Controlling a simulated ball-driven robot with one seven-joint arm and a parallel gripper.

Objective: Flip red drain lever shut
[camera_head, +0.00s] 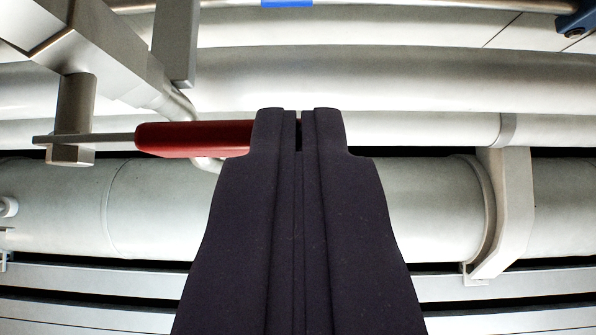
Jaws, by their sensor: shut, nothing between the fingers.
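The red drain lever (195,138) lies nearly level across the picture, left of centre. Its red grip joins a thin grey metal arm on a valve stem (72,118) at the left. My dark gripper (298,112) points up the middle of the picture with its fingers together and nothing between them. The right end of the red grip goes out of sight behind the left finger. I cannot tell whether the finger touches the lever.
A grey metal valve body (105,60) fills the upper left. Large pale pipes (420,80) run across behind. A pipe bracket (512,205) stands to the right. Slatted rails (90,280) lie below. A blue piece (575,22) shows at the top right corner.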

